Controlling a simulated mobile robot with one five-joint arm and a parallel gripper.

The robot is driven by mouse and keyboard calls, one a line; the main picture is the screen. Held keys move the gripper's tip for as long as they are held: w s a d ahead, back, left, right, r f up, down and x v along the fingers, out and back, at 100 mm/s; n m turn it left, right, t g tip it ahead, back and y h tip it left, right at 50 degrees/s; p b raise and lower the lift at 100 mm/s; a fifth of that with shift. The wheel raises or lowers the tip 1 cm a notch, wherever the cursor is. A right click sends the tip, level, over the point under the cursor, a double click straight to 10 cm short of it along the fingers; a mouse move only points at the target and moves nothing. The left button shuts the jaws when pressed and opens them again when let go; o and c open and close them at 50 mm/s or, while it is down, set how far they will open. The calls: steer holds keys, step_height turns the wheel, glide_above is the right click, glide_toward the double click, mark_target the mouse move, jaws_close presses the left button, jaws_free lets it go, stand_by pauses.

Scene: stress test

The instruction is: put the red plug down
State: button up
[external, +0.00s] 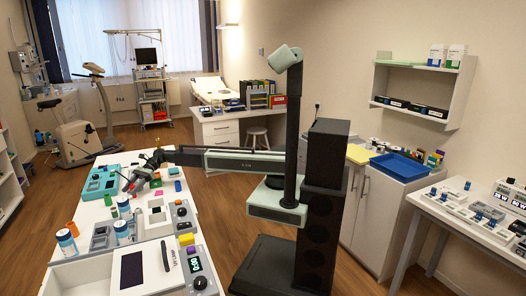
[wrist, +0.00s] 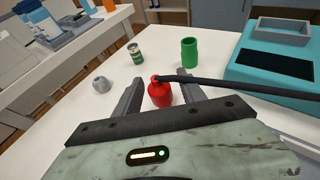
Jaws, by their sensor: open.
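The red plug (wrist: 160,94) is in the wrist view, between the two fingers of my gripper (wrist: 160,88). A black cable runs from its top to the right. My gripper is open, with a finger on either side of the plug. The plug seems to be at the white table top (wrist: 110,130), but its lower end is hidden by my gripper body, so I cannot tell whether it touches.
A green cylinder (wrist: 189,52) and a small green-and-white can (wrist: 134,53) stand beyond the plug. A grey knob-like piece (wrist: 101,84) lies left. A teal device (wrist: 275,68) with a dark panel stands right, under the cable. Bare table lies between them.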

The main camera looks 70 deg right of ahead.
steer(key=p+v, duration=0.3)
steer(key=v, duration=0.6)
steer(key=shift+d+r, duration=0.2)
steer(key=shift+r, duration=0.05)
steer(key=shift+s+d, duration=0.1)
steer(key=shift+d, duration=0.2)
